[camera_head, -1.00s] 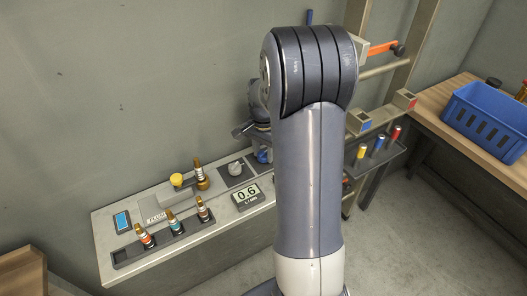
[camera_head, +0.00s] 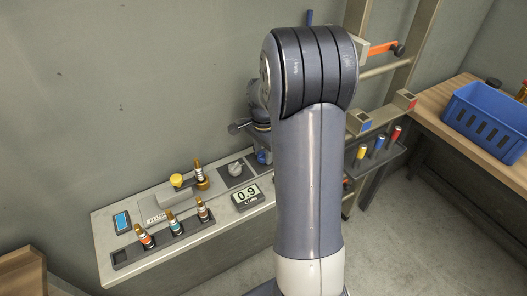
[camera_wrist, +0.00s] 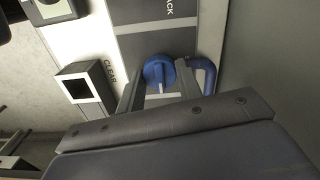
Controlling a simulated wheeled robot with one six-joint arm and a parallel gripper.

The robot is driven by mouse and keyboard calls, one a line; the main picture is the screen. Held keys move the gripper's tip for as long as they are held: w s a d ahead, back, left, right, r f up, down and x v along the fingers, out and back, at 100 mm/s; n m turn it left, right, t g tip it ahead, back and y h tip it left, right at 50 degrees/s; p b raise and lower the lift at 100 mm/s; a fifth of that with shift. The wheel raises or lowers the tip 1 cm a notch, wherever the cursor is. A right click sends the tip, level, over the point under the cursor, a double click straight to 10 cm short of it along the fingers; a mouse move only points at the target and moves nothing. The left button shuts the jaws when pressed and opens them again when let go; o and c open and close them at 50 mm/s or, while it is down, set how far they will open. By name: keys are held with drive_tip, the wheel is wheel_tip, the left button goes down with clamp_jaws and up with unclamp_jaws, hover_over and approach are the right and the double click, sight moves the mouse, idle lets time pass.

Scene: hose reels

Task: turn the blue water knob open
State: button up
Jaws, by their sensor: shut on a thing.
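The blue water knob (camera_wrist: 158,72) shows in the wrist view as a round knob with a pale pointer mark, set on a grey panel (camera_wrist: 160,42). My gripper (camera_wrist: 160,82) has one finger on each side of the knob and is shut on it. The display (camera_head: 246,195) on the bench reads 0.9.
A blue curved pipe (camera_wrist: 205,75) stands close beside the right finger. A square socket (camera_wrist: 84,88) by the word CLEAR is to the left. The bench (camera_head: 120,215) holds several brass-tipped fittings (camera_head: 171,221) and a grey knob (camera_head: 235,168). A blue crate (camera_head: 487,122) is at right.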

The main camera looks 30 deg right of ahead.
sight(264, 153)
drive_tip(key=o, duration=1)
drive_tip(key=shift+r, duration=0.1)
wheel_tip(264, 153, up, 11)
wheel_tip(264, 153, down, 11)
drive_tip(key=shift+f, duration=0.1)
idle(0.5)
